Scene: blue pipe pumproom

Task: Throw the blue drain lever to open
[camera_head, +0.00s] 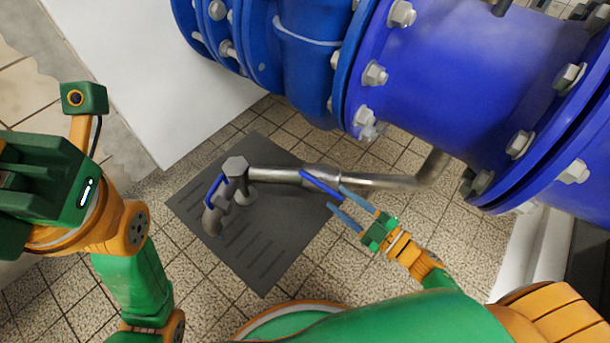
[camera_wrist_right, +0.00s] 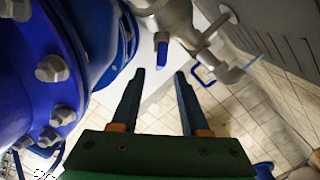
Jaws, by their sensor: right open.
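A blue lever (camera_head: 321,187) sits on the valve of the grey metal drain pipe (camera_head: 375,180), lying at a slant across the pipe. My right gripper (camera_head: 337,198) is open, with its fingertips close to the lever's lower right end. In the right wrist view, the lever's end (camera_wrist_right: 162,52) shows just beyond and between the two fingertips (camera_wrist_right: 159,72). I cannot tell whether a finger touches it. A second blue handle (camera_head: 215,187) is on the tap at the pipe's left end; it shows as a blue loop in the wrist view (camera_wrist_right: 203,75). My left gripper's fingers are out of view.
Large blue flanged pipes (camera_head: 455,80) with grey bolts stand above and right of the drain pipe. A dark slotted mat (camera_head: 270,235) lies on the tiled floor under the tap. A white plinth (camera_head: 150,90) stands behind. The floor around the mat is clear.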

